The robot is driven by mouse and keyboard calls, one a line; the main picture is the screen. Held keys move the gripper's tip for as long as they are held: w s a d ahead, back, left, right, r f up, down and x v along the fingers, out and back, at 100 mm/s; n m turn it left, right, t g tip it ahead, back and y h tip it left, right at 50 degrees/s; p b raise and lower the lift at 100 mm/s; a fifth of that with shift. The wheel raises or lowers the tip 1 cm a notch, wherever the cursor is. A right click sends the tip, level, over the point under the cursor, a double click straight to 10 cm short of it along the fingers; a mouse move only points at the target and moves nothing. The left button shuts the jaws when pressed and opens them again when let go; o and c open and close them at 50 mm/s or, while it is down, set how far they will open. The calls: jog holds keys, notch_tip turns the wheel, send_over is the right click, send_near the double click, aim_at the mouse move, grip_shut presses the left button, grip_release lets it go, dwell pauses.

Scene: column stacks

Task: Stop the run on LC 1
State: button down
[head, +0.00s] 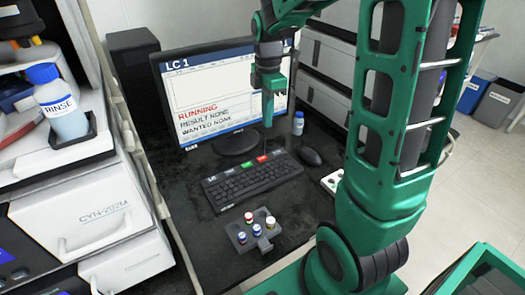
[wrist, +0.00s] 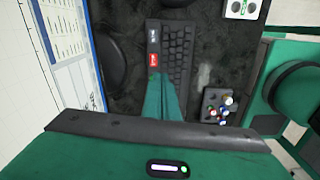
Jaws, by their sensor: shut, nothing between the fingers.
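The LC 1 monitor (head: 220,90) stands at the back of the bench and reads RUNNING, RESULT NONE, WANTED NONE. The black keyboard (head: 250,186) lies in front of it, with a red key (head: 262,159) and a green key (head: 248,164) along its far edge. My gripper (head: 268,123) is shut and empty, pointing down above the keyboard's far edge near the red key. Whether it touches a key cannot be told.
A mouse (head: 310,157) lies right of the keyboard, and a small bottle (head: 298,123) stands behind it. A vial rack (head: 255,238) with several vials sits in front. The LC stack with a RINSE bottle (head: 65,105) stands left. A white button box (head: 332,181) lies right.

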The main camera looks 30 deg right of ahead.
aim_at(263, 158)
jog(key=shift+w+a+f+n, duration=0.15)
jog(key=shift+w+n, duration=0.25)
jog(key=shift+w, duration=0.05)
jog(key=shift+w+a+f+n, duration=0.1)
jog(key=shift+w+a+n, duration=0.05)
jog(key=shift+w+n, duration=0.25)
jog(key=shift+f, duration=0.15)
notch_tip(263, 158, down, 14)
jog(key=shift+r, duration=0.1)
